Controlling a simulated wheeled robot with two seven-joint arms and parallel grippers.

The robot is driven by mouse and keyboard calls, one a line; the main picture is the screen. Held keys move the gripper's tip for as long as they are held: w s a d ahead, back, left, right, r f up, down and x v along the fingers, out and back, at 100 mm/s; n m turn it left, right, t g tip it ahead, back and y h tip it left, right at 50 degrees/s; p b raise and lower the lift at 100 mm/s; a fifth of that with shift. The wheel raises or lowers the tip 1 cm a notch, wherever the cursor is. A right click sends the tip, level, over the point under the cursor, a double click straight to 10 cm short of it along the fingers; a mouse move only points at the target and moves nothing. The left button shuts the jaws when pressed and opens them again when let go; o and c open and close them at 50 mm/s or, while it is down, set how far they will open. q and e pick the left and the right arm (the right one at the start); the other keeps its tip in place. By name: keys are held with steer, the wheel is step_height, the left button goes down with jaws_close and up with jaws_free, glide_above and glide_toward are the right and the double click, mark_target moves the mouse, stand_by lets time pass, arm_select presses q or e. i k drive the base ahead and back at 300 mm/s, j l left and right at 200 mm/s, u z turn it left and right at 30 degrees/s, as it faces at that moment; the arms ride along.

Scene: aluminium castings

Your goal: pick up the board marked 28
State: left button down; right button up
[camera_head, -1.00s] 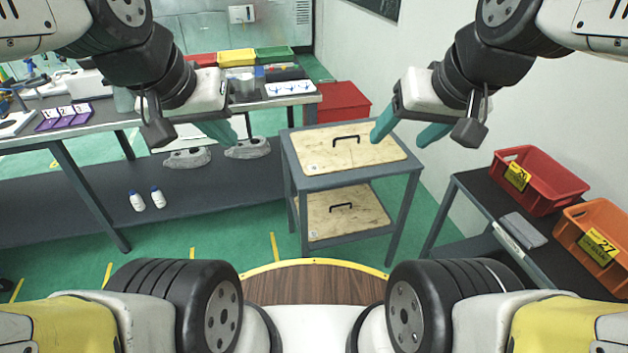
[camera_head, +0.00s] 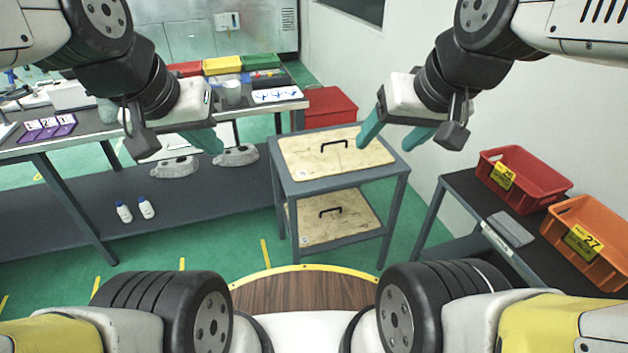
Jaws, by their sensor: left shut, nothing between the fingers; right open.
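A light wooden board (camera_head: 305,160) with a black handle lies flat on the top of a grey two-level cart (camera_head: 345,180). A second, similar board (camera_head: 345,222) with a black handle lies on the cart's lower shelf. Each has a small round mark near its front left corner, too small to read, so I cannot tell which is 28. My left gripper (camera_head: 216,141) is shut and empty, left of the cart in the picture. My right gripper (camera_head: 390,142) is open and empty, its fingers overlapping the right end of the upper board in the picture, apparently above it.
At right, a dark table (camera_head: 460,188) holds a red crate (camera_head: 540,188), an orange crate (camera_head: 610,268) labelled 27, and a grey plate (camera_head: 511,230). A long workbench (camera_head: 75,142) with grey castings (camera_head: 237,157) on its lower shelf stands left. A red bin (camera_head: 332,105) stands behind the cart.

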mark_target(317, 156)
steer(key=i+j, duration=0.2)
steer(key=i+j+z, duration=0.1)
steer(key=j, duration=0.35)
steer(key=i+j, duration=0.4)
steer(key=j, duration=0.25)
steer(key=i+j+z, duration=0.1)
steer(key=j, duration=0.2)
steer(key=i+j, duration=0.2)
steer(key=j, duration=0.15)
steer(key=z, duration=0.05)
